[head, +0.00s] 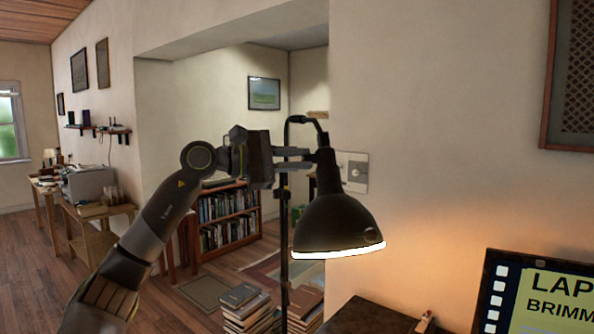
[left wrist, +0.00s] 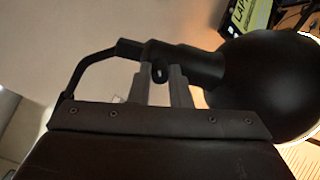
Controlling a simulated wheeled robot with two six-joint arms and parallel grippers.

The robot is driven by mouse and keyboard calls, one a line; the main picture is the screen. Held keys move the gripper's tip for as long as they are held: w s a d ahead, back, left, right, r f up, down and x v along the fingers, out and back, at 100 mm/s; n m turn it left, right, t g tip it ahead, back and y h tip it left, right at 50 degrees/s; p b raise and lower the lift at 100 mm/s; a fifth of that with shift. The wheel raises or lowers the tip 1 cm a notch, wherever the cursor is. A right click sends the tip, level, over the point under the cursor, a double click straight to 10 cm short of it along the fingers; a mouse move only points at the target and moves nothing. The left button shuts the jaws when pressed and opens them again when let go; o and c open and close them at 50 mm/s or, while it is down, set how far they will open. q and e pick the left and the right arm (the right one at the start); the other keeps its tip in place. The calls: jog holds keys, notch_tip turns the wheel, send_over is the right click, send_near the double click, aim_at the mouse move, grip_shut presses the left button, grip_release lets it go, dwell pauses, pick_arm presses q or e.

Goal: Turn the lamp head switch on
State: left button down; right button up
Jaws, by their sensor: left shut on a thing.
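The black desk lamp's head (head: 337,222) hangs from its stand at the middle right of the head view, with its shade facing down. The rim of the shade glows white and warm light falls on the wall beside it. My left gripper (head: 309,158) reaches the narrow neck above the shade from the left. In the left wrist view its fingers (left wrist: 162,82) are shut on the small dark lamp head switch (left wrist: 159,73) at the neck. The shade (left wrist: 262,88) lies just to the right. My right gripper is not in view.
A dark screen or sign (head: 540,295) stands at the lower right. The wall with a light switch plate (head: 354,172) is close behind the lamp. Stacked books (head: 247,308) lie on the floor below, and a bookcase (head: 228,217) stands farther back.

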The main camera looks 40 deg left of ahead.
pick_arm(q)
jog(key=m+b, duration=0.1)
jog(key=m, duration=0.3)
jog(key=shift+m+b, duration=0.3)
jog(key=shift+b, duration=0.05)
jog(key=shift+r, duration=0.1)
dwell(0.3)
jog(key=c, duration=1.3)
grip_release()
jog(key=shift+c, duration=0.2)
jog(key=shift+s, duration=0.1)
jog(key=b+v, duration=0.9)
jog(key=v, duration=0.8)
jog(key=shift+s+b, duration=0.2)
jog(key=shift+b, duration=0.2)
